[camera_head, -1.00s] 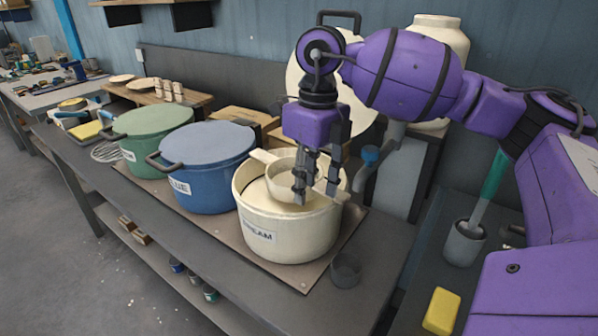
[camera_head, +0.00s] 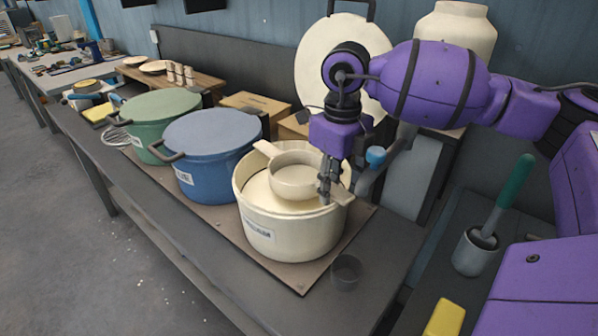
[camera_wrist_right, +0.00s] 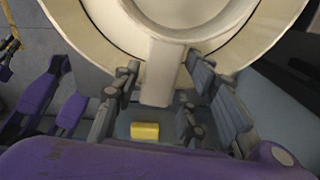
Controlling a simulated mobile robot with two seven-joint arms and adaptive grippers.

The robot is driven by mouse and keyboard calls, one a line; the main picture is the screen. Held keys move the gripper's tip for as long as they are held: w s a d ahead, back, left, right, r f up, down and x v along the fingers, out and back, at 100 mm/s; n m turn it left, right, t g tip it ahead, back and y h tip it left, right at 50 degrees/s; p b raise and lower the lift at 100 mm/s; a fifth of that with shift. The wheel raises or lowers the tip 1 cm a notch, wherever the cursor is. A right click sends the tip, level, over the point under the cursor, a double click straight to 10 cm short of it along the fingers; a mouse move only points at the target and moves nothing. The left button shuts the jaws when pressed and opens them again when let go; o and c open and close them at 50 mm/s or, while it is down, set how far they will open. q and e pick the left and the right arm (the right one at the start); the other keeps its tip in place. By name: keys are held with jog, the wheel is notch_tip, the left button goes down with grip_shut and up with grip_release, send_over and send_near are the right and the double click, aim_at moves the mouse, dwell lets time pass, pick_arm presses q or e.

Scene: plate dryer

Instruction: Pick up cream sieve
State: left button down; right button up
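The cream sieve (camera_head: 294,181) is a round, cream-coloured bowl with two opposite handles. It rests in the top of the cream pot (camera_head: 290,239), with its handles over the rim. My right gripper (camera_head: 327,195) points down at the sieve's right-hand handle. In the right wrist view, the sieve handle (camera_wrist_right: 162,75) lies between the two open fingers (camera_wrist_right: 160,100), with a small gap visible on each side. The fingers appear not to be closed on it.
A blue pot (camera_head: 208,160) and a green pot (camera_head: 157,118) stand left of the cream pot. A small dark cup (camera_head: 346,272) stands by its front right. A yellow block (camera_head: 445,318) and a green-handled tool in a holder (camera_head: 472,253) are at the right.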

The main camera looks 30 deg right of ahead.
jog(key=shift+f, duration=0.6)
grip_shut()
jog(key=shift+r, duration=0.15)
